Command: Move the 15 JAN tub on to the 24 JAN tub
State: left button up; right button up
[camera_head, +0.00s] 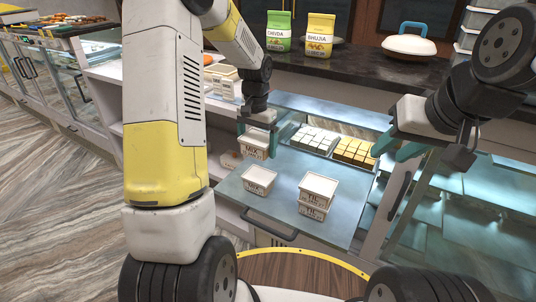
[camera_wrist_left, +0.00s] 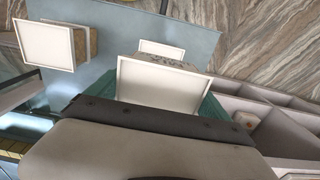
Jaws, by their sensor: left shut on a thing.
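My left gripper (camera_head: 258,130) is shut on a white-lidded tub (camera_head: 254,146), held near the back left of the pull-out counter shelf (camera_head: 235,195). Its lid fills the middle of the left wrist view (camera_wrist_left: 163,88), between the teal fingers. A single tub (camera_head: 259,179) stands in front of it on the shelf; it is partly hidden behind the held tub in the wrist view (camera_wrist_left: 162,49). A stack of two tubs (camera_head: 317,192) stands to the right; its top lid shows in the wrist view (camera_wrist_left: 44,44). Dates are too small to read. My right gripper (camera_head: 398,155) appears open and empty.
Sweets in trays (camera_head: 355,151) lie behind the shelf under glass. A green packet (camera_head: 279,32), a yellow packet (camera_head: 319,36) and a white lidded dish (camera_head: 408,44) stand on the dark counter. Shelf surface between the single tub and the stack is clear.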

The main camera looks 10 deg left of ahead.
aim_at(259, 175)
pick_arm(q)
notch_tip(259, 175, down, 8)
jog(key=shift+f, duration=0.15)
dwell(0.3)
jog(key=shift+f, duration=0.1)
jog(key=shift+f, duration=0.35)
jog(key=o, duration=1.2)
jog(key=shift+o, duration=0.2)
jog(key=shift+r, duration=0.1)
